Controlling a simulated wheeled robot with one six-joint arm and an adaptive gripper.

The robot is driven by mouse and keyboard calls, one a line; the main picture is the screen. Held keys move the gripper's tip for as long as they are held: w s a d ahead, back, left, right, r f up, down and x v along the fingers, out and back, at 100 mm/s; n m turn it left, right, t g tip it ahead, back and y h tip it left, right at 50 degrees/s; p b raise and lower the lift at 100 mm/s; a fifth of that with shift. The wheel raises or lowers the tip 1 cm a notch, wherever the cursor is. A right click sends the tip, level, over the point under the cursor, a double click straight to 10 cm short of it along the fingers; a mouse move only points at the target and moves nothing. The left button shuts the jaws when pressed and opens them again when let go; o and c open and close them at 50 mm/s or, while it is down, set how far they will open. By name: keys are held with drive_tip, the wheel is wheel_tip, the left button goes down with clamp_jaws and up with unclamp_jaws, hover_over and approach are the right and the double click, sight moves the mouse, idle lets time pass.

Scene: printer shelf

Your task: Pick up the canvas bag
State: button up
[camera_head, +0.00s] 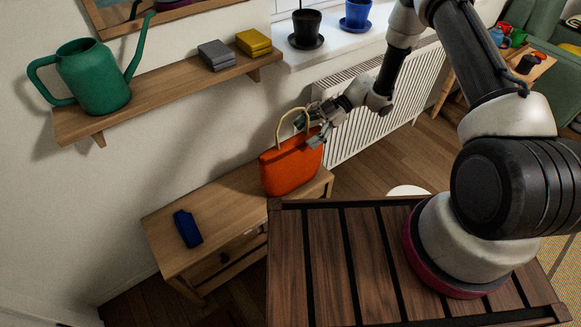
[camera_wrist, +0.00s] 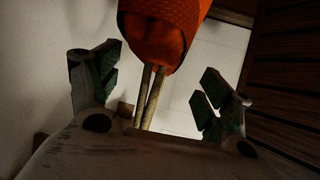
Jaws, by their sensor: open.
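The canvas bag (camera_head: 291,164) is orange with beige loop handles. It stands upright on the right part of a wooden side table (camera_head: 215,212). My gripper (camera_head: 311,131) is at the upper right of the bag, close to its handles. In the wrist view, the bag (camera_wrist: 160,35) shows at the top middle, and its handles run down between the two open fingers of my gripper (camera_wrist: 155,88). Both fingers stand apart from the handles. Whether the palm touches the handles cannot be told.
A dark blue object (camera_head: 187,228) lies on the side table's left part. A wall shelf (camera_head: 160,92) above holds a green watering can (camera_head: 92,78) and grey and yellow boxes. A white radiator (camera_head: 375,110) stands behind my gripper.

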sight(299, 138)
drive_tip(key=x, duration=0.3)
drive_tip(key=shift+s+a+f, duration=0.1)
drive_tip(key=shift+a+f, duration=0.15)
drive_tip(key=shift+a, duration=0.05)
clamp_jaws()
